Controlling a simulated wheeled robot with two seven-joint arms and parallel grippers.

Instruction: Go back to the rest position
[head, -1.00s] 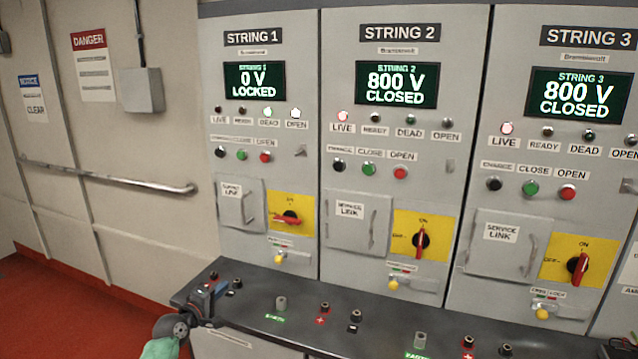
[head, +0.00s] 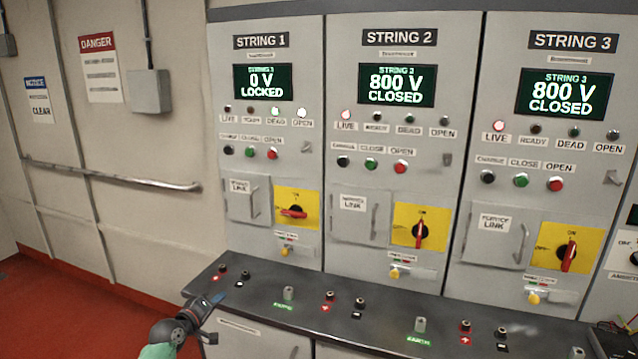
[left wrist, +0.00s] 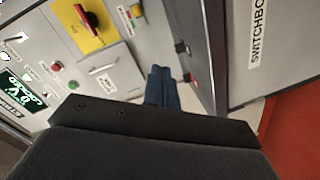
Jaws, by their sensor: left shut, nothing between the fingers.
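My left gripper (head: 213,302) is at the bottom of the head view, by the left end of the dark ledge (head: 330,325) below the STRING 1 cabinet. In the left wrist view its blue fingers (left wrist: 162,86) are together with nothing between them. The STRING 1 display (head: 262,82) reads 0 V LOCKED. Its red switch handle (head: 294,212) lies sideways on a yellow plate. The STRING 2 display (head: 396,85) and STRING 3 display (head: 565,94) read 800 V CLOSED, with their handles upright. My right gripper is not in view.
The ledge carries several terminals, among them a grey post (head: 288,293). A metal handrail (head: 115,174) runs along the left wall. Red floor (head: 70,315) is free at the lower left.

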